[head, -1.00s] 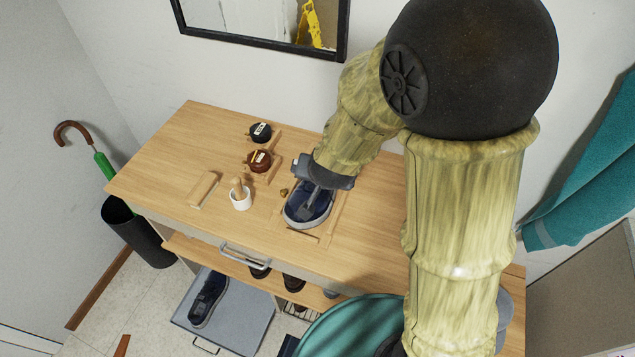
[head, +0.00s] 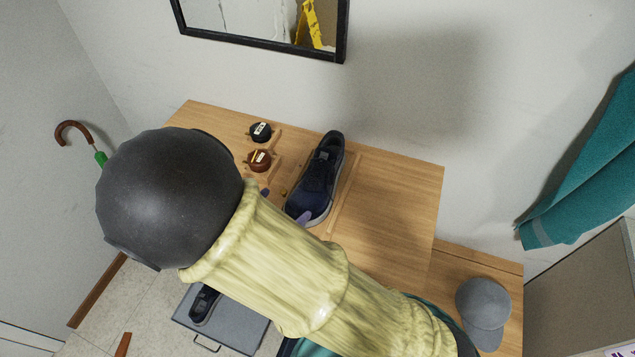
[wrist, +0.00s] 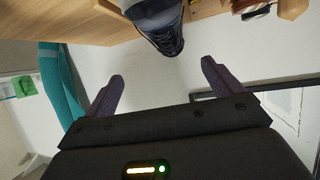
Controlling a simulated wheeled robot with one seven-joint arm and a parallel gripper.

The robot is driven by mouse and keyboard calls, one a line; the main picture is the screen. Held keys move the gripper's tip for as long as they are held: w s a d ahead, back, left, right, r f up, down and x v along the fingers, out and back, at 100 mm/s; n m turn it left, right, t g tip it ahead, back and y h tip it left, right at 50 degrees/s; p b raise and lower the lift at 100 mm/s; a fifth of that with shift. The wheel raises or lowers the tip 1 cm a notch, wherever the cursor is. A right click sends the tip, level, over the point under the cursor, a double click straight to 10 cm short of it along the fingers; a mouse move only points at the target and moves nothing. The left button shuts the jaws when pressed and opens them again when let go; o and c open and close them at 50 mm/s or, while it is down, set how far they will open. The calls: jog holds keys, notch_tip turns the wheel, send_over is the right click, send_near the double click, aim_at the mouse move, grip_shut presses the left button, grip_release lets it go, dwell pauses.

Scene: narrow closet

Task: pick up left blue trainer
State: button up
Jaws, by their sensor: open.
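A dark blue trainer (head: 316,180) with a pale sole lies on the wooden cabinet top, between low wooden strips. It also shows at the top of the wrist view (wrist: 158,22), cut off by the frame edge. I cannot tell which is the left one. My gripper (wrist: 165,88) is open and empty, with purple fingers spread. In the head view its fingertips (head: 284,205) show beside the near end of the cabinet-top trainer; the rest is hidden by my arm.
Black (head: 260,131) and red-brown (head: 259,160) polish tins stand left of the trainer. A mirror (head: 262,28) hangs behind. A grey cap (head: 484,308) lies on a lower surface at right, near a teal cloth (head: 590,165). The cabinet top's right side (head: 400,195) is clear.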

send_near(314, 178)
jog(key=x, duration=0.5)
jog(key=shift+s+d+f+p, duration=0.1)
jog(key=shift+d+f+p, duration=0.2)
jog(key=shift+d, duration=0.2)
jog(key=shift+w+a+p+x, duration=0.15)
jog(key=shift+p+x, duration=0.2)
jog(key=shift+x, duration=1)
jog(key=shift+w+a+p+x, duration=0.1)
jog(key=shift+p+x, duration=0.2)
jog(key=shift+x, duration=1)
jog(key=shift+r, duration=0.1)
jog(key=c, duration=1.3)
